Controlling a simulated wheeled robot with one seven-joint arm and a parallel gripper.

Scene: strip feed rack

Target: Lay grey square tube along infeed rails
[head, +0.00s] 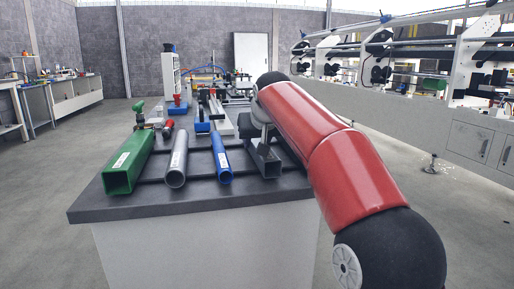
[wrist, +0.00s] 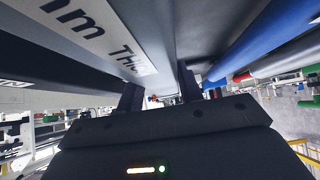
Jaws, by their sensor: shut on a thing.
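The grey square tube (head: 270,167) is at the right of the rack on the dark bench, its open square end facing me. My gripper (head: 262,138) is over it, largely hidden behind my red arm. In the wrist view my gripper's fingers (wrist: 160,92) stand on either side of a grey tube (wrist: 165,35) with a white printed label, and are shut on it. The tube looks at or very near rack height; I cannot tell whether it touches the rack. The infeed rails cannot be made out with certainty among the equipment further back.
Left of the square tube lie a blue pipe (head: 221,158), a grey round pipe (head: 177,162) and a green square tube (head: 128,163). Blue-based fixtures (head: 202,124) stand behind them. A long white machine (head: 410,118) runs along the right.

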